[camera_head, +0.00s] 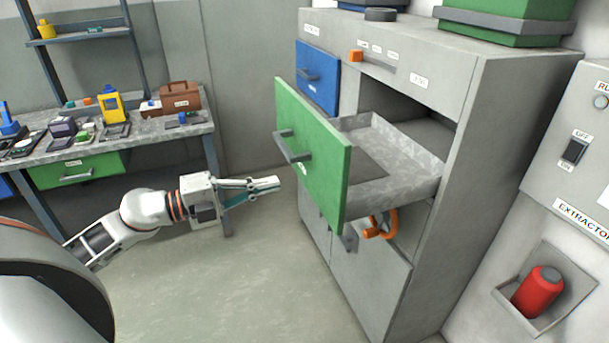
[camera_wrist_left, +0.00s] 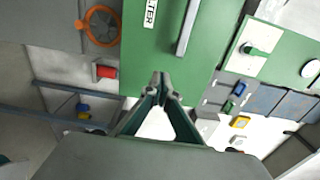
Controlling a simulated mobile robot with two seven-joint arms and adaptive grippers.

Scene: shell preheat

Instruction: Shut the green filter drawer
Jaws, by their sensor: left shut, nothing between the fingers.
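The green filter drawer (camera_head: 318,160) is pulled far out of the grey cabinet (camera_head: 462,130) in the head view. Its grey tray (camera_head: 408,178) shows behind the green front, and a bar handle (camera_head: 291,148) is on the front. In the left wrist view the green front (camera_wrist_left: 150,62) fills the upper middle, with the handle (camera_wrist_left: 188,28) and part of a label reading "LTER". My left gripper (camera_head: 278,183) is shut and empty, just left of the drawer front and below the handle. Whether it touches the front I cannot tell. My right gripper is out of view.
A blue drawer (camera_head: 318,78) sits above the green one. An orange valve-like part (camera_head: 381,225) is below the tray. A workbench (camera_head: 148,130) with several tools stands at the left. A red canister (camera_head: 539,290) sits in a wall recess at right. The floor (camera_head: 240,275) is clear.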

